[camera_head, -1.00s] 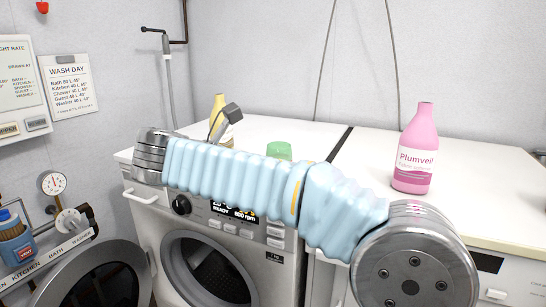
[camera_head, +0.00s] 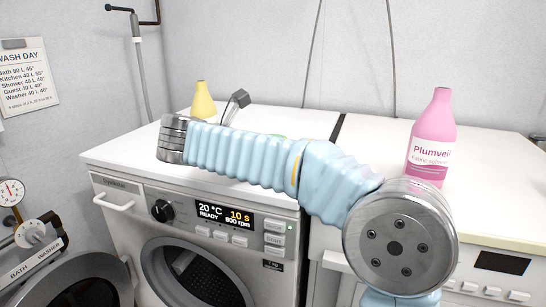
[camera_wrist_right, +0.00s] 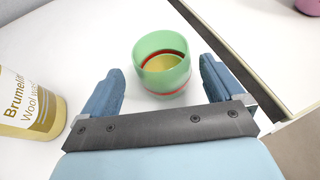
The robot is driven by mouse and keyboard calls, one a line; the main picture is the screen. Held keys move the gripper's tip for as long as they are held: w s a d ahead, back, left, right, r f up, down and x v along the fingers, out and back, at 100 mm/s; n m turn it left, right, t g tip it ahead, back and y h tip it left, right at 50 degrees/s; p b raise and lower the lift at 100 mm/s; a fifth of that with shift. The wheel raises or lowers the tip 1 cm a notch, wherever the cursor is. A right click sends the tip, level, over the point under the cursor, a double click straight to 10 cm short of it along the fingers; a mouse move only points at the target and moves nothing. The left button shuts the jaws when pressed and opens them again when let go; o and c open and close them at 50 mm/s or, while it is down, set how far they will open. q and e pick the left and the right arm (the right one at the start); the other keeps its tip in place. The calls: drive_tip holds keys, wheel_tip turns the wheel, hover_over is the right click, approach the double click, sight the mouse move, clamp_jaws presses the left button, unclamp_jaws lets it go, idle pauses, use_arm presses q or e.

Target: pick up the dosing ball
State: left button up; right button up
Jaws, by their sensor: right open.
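The dosing ball (camera_wrist_right: 149,78) is a green, open-topped cup with a red band and a yellow inside. It stands on the white machine top. In the head view only a sliver of its green rim (camera_head: 278,136) shows above my right arm. My right gripper (camera_wrist_right: 161,66) is open, its two blue fingers apart on either side of the near part of the ball, with nothing held. In the head view the gripper (camera_head: 236,106) is partly hidden behind the wrist. My left gripper is not in view.
A yellow Brumelle bottle (camera_wrist_right: 30,105) stands close left of my right gripper; its top shows in the head view (camera_head: 204,103). A pink Plumveil bottle (camera_head: 432,135) stands on the right-hand top. A dark gap (camera_head: 337,128) separates the tops. The washer (camera_head: 205,235) is below.

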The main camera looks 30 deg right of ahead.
drive_tip(key=x, duration=0.5)
drive_tip(key=shift+s+d+f, duration=0.1)
drive_tip(key=shift+s+f, duration=0.05)
drive_tip(key=shift+s, duration=0.05)
drive_tip(key=c, duration=1)
